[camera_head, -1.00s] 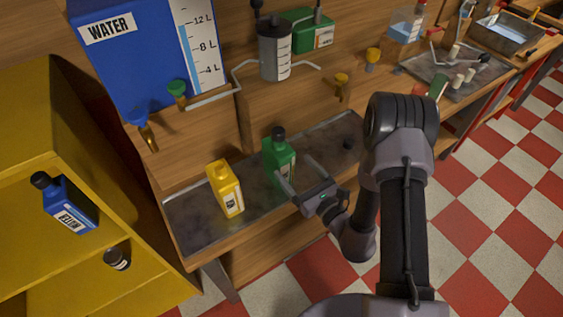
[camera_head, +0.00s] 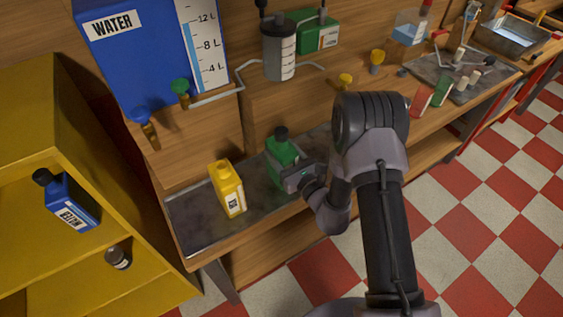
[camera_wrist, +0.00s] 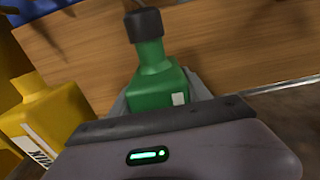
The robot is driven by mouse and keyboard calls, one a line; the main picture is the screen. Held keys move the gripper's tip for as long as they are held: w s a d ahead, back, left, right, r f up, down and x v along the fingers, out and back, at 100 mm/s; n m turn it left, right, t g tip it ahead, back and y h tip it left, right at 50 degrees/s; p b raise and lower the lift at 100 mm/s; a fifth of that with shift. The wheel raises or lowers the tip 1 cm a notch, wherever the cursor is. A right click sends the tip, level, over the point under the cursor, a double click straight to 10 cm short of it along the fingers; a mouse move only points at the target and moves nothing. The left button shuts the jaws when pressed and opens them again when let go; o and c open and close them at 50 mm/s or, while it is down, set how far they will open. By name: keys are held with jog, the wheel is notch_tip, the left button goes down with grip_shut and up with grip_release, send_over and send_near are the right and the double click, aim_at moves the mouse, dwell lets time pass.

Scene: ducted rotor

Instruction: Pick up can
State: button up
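The green can (camera_head: 282,155), with a black cap, stands upright on the dark metal tray set in the bench. My gripper (camera_head: 292,176) is right up against its front side. In the wrist view the green can (camera_wrist: 155,85) is straight ahead, with a grey finger along each side of it. No clear gap shows between the fingers and the can, but whether they press on it cannot be told. The can's lower part is hidden behind the gripper's body. A yellow can (camera_head: 228,188) stands upright to the left; it also shows in the wrist view (camera_wrist: 52,120).
The dark tray (camera_head: 195,215) has bare room left of the yellow can. A dispenser with a bent pipe (camera_head: 280,55) and a blue water tank (camera_head: 150,60) are behind. A yellow shelf (camera_head: 60,130) with a blue bottle (camera_head: 68,201) stands at the left.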

grip_shut()
